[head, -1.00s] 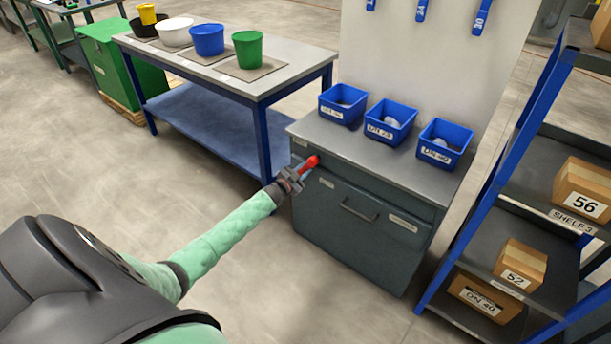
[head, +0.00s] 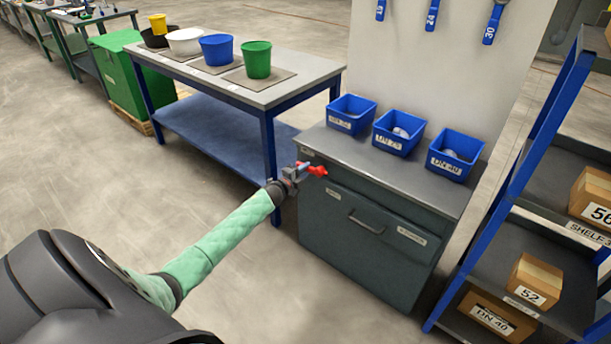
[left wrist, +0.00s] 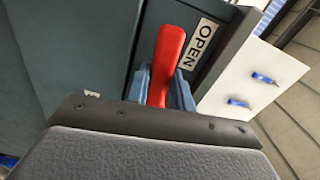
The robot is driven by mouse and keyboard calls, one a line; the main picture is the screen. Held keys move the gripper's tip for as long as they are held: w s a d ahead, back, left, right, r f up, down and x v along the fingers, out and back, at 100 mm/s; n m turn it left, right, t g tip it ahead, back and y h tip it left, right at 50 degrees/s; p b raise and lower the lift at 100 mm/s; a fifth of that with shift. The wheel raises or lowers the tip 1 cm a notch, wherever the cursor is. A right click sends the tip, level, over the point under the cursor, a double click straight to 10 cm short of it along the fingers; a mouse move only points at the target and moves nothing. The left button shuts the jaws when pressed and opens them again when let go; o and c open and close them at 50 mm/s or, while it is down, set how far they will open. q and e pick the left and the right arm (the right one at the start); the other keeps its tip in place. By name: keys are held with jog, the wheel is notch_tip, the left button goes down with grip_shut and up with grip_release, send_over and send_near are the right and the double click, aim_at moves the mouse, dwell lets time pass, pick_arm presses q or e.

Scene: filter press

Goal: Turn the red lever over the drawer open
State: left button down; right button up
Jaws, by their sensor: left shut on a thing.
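The red lever (head: 316,170) is on the upper left of the grey cabinet's front, above the drawer (head: 365,222) with its bar handle. In the head view it lies close to level, its free end pointing right. My left gripper (head: 299,171) is at the lever, coming in from the left. In the left wrist view the red lever (left wrist: 166,60) stands between the two fingers, which are shut on it. An OPEN label (left wrist: 199,44) is beside the lever there. The drawer front sits flush with the cabinet. My right gripper is not in view.
Three blue bins (head: 398,132) stand on the cabinet top. A table (head: 285,92) with several buckets is behind to the left. A blue-framed shelf (head: 500,190) with boxes stands at the right. The floor in front of the cabinet is clear.

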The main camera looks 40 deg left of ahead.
pick_arm(q)
jog(key=shift+r+m, duration=0.3)
jog(key=shift+m, duration=0.4)
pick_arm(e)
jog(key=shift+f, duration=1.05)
pick_arm(q)
jog(key=c, duration=1.2)
grip_release()
jog(key=s+b, duration=0.1)
jog(key=s, duration=0.6)
jog(key=shift+s+a, duration=0.25)
jog(key=shift+s, duration=0.1)
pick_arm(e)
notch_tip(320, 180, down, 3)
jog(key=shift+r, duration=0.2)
